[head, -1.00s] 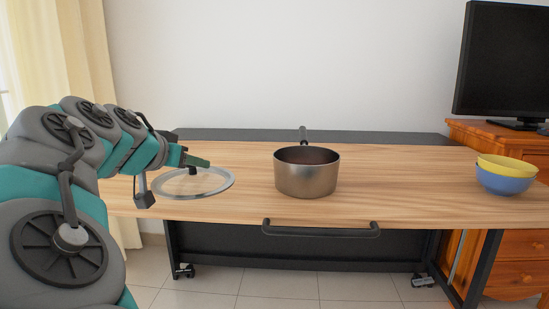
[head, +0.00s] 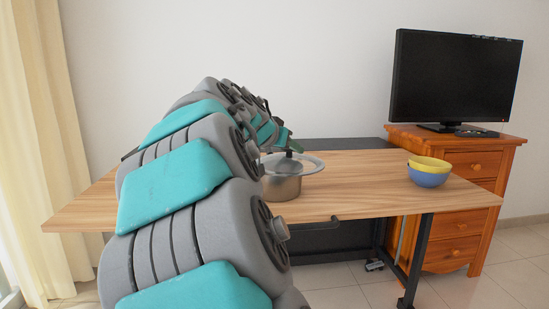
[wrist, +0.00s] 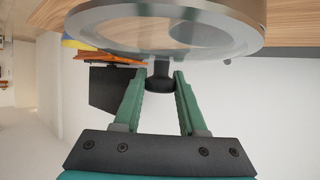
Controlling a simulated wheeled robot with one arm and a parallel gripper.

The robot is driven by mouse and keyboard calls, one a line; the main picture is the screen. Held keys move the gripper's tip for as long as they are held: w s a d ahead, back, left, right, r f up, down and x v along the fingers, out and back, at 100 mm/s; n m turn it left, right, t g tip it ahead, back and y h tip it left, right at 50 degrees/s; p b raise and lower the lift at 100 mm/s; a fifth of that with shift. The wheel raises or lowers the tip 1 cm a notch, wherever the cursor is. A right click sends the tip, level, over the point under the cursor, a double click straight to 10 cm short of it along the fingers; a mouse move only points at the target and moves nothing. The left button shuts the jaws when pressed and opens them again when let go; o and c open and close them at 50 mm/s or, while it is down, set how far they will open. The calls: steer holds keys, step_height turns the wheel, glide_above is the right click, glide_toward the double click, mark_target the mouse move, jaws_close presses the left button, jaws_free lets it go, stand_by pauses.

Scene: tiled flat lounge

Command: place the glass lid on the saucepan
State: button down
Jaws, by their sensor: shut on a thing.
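The glass lid (head: 312,166) has a clear disc, a pale metal rim and a dark knob. In the head view it is level above the saucepan (head: 283,187), overhanging it to the right. I cannot tell whether the two touch. My gripper (head: 289,149) is at the lid's top, partly hidden by my arm. In the wrist view my gripper (wrist: 159,77) has its green fingers closed around the dark knob of the lid (wrist: 160,48). The metal saucepan (wrist: 259,14) shows partly behind the lid there. The saucepan's left side is hidden by my arm in the head view.
The wooden table (head: 365,184) has clear room between saucepan and bowls. A yellow bowl (head: 430,163) sits in a blue bowl (head: 428,179) near its right part. A wooden cabinet (head: 465,190) with a black monitor (head: 455,80) stands behind right. A curtain (head: 40,150) hangs at left.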

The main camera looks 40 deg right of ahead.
steer(key=w+d+f+p, duration=0.1)
steer(key=w+d+f, duration=0.1)
steer(key=w, duration=0.4)
steer(key=w+d+f+p, duration=0.1)
steer(key=w+d+f, duration=0.1)
steer(key=w, duration=0.4)
steer(key=shift+x, duration=1.05)
steer(key=shift+r, duration=0.1)
steer(key=shift+c, duration=2.3)
jaws_free()
steer(key=b+v, duration=0.1)
steer(key=v, duration=1.1)
